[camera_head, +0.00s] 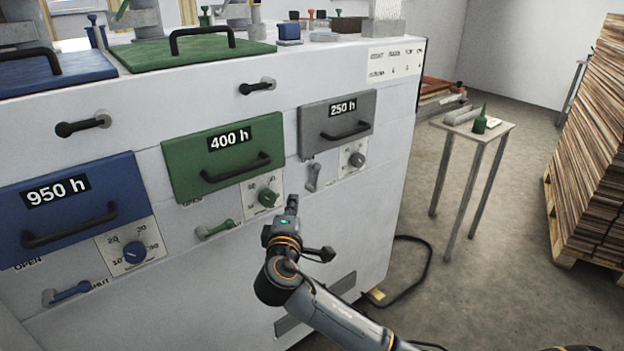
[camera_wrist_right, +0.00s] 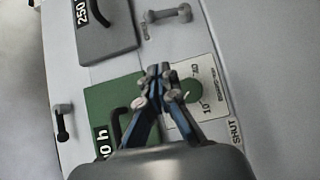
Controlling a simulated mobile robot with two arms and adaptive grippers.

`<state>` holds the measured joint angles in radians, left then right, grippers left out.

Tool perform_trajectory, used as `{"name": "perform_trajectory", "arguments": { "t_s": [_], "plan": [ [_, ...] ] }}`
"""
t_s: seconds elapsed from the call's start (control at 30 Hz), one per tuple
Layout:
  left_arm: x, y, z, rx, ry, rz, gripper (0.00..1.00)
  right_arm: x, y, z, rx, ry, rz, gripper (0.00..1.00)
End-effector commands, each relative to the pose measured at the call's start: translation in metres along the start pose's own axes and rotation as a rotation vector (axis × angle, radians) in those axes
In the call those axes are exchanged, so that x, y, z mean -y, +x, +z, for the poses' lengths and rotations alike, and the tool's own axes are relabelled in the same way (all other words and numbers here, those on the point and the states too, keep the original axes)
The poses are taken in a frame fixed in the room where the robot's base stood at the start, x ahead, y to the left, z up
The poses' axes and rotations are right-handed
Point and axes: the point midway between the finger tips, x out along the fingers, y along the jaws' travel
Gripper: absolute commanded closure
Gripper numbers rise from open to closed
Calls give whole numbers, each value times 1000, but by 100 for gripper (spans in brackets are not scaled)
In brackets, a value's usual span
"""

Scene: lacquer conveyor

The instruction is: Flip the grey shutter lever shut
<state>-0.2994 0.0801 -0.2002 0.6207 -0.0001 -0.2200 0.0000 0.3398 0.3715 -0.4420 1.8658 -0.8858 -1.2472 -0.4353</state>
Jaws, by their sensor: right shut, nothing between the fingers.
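The grey shutter lever (camera_head: 312,177) is on the machine's front, below the grey 250 h panel (camera_head: 338,124) and left of its grey dial. It stands close to upright in the head view. It also shows at the top of the wrist view (camera_wrist_right: 167,17). My right gripper (camera_head: 292,202) is shut and empty, with its tips pointing up, below and left of the grey lever and apart from it. In the wrist view the closed fingertips (camera_wrist_right: 163,74) appear in front of the green panel's edge and dial plate. My left gripper is not in view.
The green 400 h panel (camera_head: 224,157), green dial (camera_head: 268,198) and green lever (camera_head: 215,229) are left of my gripper. The blue 950 h panel (camera_head: 70,208) and blue lever (camera_head: 67,293) are farther left. A small table (camera_head: 470,131) stands right, beyond open floor.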

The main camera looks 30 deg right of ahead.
Motion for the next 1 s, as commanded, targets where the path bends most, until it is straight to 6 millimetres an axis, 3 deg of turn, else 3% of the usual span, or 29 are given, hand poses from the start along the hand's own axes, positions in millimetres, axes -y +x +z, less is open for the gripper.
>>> {"name": "perform_trajectory", "arguments": {
  "t_s": [0.47, 0.57, 1.0],
  "plan": [
    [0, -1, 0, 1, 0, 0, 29, -5, 6, 0, 3, 0, 8, 100],
    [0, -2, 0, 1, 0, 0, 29, -5, 19, 1, 5, -2, 7, 100],
    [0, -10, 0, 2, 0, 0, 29, -6, 106, 7, 6, -2, 7, 100]
  ]
}}
